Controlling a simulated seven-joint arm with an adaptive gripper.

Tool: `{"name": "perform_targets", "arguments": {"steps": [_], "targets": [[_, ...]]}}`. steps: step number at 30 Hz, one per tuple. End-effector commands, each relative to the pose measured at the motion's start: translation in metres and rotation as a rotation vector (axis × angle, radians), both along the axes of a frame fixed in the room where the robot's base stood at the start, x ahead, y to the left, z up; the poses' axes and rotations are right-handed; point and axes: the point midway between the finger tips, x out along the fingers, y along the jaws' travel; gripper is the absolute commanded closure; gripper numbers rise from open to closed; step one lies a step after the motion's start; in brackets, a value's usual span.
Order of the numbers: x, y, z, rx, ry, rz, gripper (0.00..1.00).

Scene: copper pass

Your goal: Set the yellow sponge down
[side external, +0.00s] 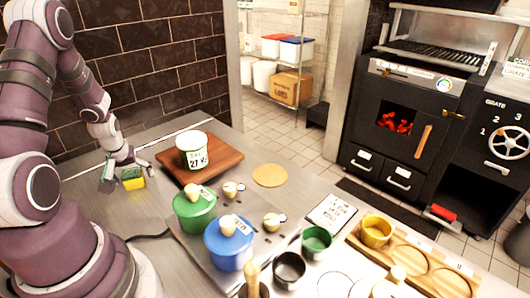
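The yellow sponge (133,183) has a green top layer and is at the left of the steel counter, left of the wooden board. My gripper (121,172) is right at the sponge, pointing down. One dark finger shows at the sponge's left side. The other finger is small and partly hidden, so I cannot tell whether the fingers press on the sponge. I also cannot tell whether the sponge rests on the counter or hangs just above it.
A wooden board (226,158) holds a white labelled tub (191,151). A green pot (194,216) and a blue pot (228,248) stand nearer the front. A dark cable (150,237) lies on the counter. Bare steel (140,212) lies in front of the sponge.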

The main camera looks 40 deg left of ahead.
Motion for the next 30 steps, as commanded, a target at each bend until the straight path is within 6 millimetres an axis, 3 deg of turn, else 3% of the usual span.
{"name": "perform_targets", "arguments": {"steps": [10, 24, 30], "targets": [[-0.001, -0.002, 0.011, 0.002, -0.001, 0.0, 0.25], [-0.013, -0.034, 0.093, 0.005, -0.005, -0.002, 0.25], [-0.017, -0.041, 0.112, 0.002, -0.002, 0.0, 0.25]]}}
